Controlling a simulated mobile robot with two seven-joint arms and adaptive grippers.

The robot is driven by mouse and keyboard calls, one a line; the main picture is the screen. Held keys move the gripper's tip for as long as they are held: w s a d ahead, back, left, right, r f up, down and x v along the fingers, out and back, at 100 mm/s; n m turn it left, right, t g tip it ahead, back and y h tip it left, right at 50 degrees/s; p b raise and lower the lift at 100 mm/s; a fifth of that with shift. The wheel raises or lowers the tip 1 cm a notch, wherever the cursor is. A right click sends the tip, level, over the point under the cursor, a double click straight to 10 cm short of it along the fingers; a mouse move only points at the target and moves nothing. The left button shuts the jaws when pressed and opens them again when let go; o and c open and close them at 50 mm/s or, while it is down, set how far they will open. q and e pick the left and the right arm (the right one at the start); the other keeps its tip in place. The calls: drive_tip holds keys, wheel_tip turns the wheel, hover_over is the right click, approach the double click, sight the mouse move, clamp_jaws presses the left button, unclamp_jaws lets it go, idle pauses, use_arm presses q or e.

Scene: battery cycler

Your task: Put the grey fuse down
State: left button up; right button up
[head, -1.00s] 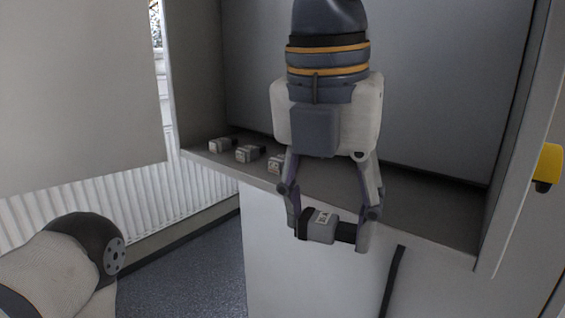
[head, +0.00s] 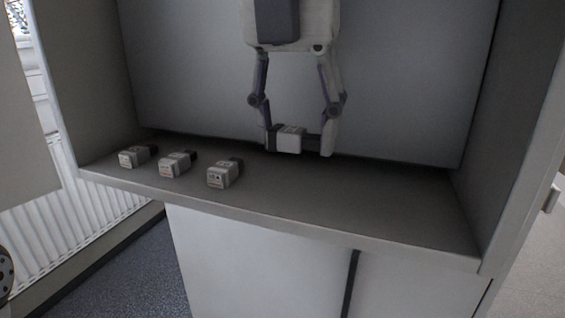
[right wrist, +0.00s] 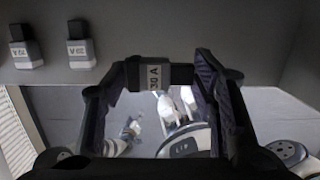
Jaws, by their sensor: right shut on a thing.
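My right gripper (head: 298,141) hangs down inside the cabinet, shut on a grey fuse (head: 290,138) with dark ends. The fuse lies level between the two fingertips, near the back of the shelf (head: 330,205). Whether it touches the shelf is hard to tell. In the right wrist view the held fuse (right wrist: 153,76) shows a pale label that seems to read 30 A, between the fingers of my right gripper (right wrist: 158,85). My left gripper is out of view.
Three similar fuses stand in a row at the shelf's left: one far left (head: 133,157), one in the middle (head: 176,164), one nearest the gripper (head: 223,174). The shelf's middle and right are bare. Cabinet walls bound both sides and the back.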

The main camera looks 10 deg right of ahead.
sight(289, 186)
drive_tip(key=w+f, duration=0.1)
drive_tip(key=f, duration=0.3)
drive_tip(key=w+f, duration=0.1)
drive_tip(key=f, duration=0.1)
drive_tip(key=shift+w+a, duration=0.1)
drive_tip(key=shift+w, duration=0.25)
drive_tip(key=shift+f, duration=0.15)
drive_tip(key=shift+f, duration=0.15)
drive_tip(key=o, duration=1.2)
drive_tip(key=shift+c, duration=0.2)
drive_tip(key=r, duration=0.4)
drive_tip(key=s+r, duration=0.1)
drive_tip(key=r, duration=0.3)
drive_tip(key=a+r, duration=0.1)
drive_tip(key=r, duration=0.3)
drive_tip(key=shift+s+r, duration=0.1)
drive_tip(key=shift+s, duration=0.15)
